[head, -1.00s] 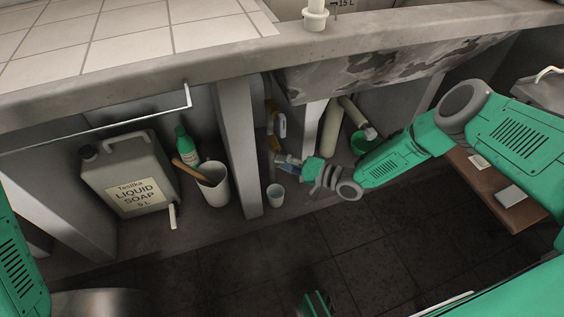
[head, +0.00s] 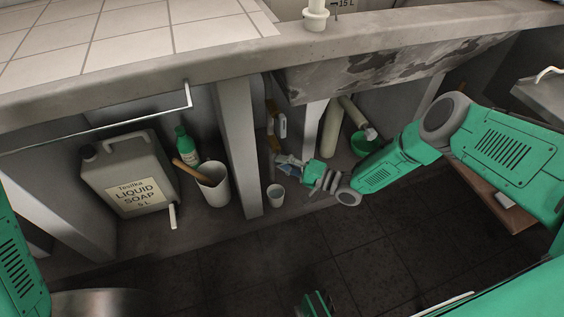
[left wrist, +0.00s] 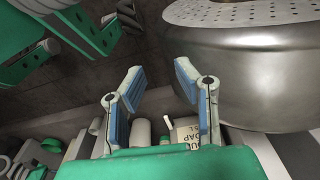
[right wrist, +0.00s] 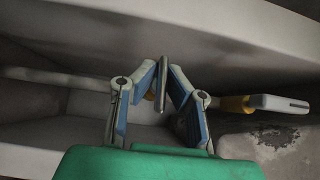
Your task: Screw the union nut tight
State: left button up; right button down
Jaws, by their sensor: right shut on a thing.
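My right gripper (head: 281,159) reaches under the washtub beside a pipe with yellow parts (head: 273,143). In the right wrist view its fingertips (right wrist: 163,72) are closed on a thin grey upright piece (right wrist: 161,88). I cannot tell whether this piece belongs to the union nut; no separate nut shows clearly. A pale pipe (right wrist: 50,78) runs behind the fingers, with a yellow fitting (right wrist: 235,104) and a light grey block (right wrist: 280,103) to the right. My left gripper (left wrist: 158,70) is open and empty, away from the pipework.
A liquid soap canister (head: 130,175), a green bottle (head: 185,143), a white container (head: 214,188) and a small cup (head: 275,194) stand under the counter. A concrete post (head: 238,150) is left of my right gripper. A metal drum (left wrist: 245,75) is close to my left gripper.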

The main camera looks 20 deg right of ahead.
jog(key=c, duration=1.7)
grip_release()
jog(key=shift+w+d+f, duration=0.1)
jog(key=shift+d, duration=0.1)
jog(key=v, duration=1.2)
